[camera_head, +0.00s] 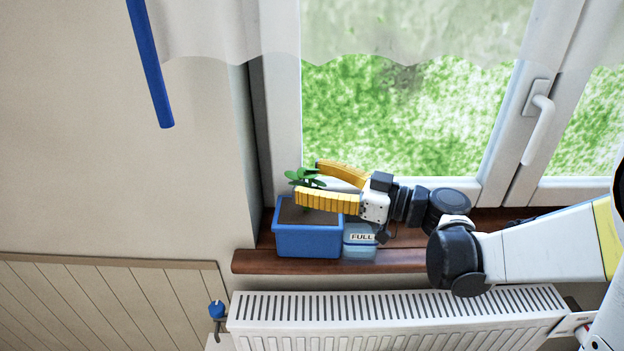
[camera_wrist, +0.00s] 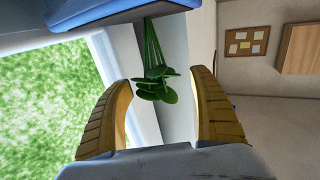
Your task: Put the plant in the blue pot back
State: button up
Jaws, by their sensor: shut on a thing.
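The blue pot (camera_head: 308,243) stands upright on the wooden windowsill, with brown soil inside. The green plant (camera_head: 303,177) shows its leaves above the pot. In the wrist view, the plant (camera_wrist: 154,84) has thin stems running to the edge of the blue pot (camera_wrist: 105,12); I cannot tell whether its base sits in the soil. My gripper (camera_head: 307,181) reaches in from the right above the pot, its yellow fingers on both sides of the plant. It is shut on the plant, though contact is hard to see. The wrist view shows the leaves between the fingertips (camera_wrist: 161,80).
A bluish container (camera_head: 360,250) labelled FULL stands right beside the pot. The window (camera_head: 410,120) is behind, with a handle (camera_head: 538,125) at right. A white radiator (camera_head: 400,318) is below the sill (camera_head: 410,262). A blue bar (camera_head: 150,65) is at upper left.

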jog(key=shift+f, duration=0.15)
jog(key=o, duration=1.5)
jog(key=v, duration=1.2)
jog(key=shift+s+d, duration=0.1)
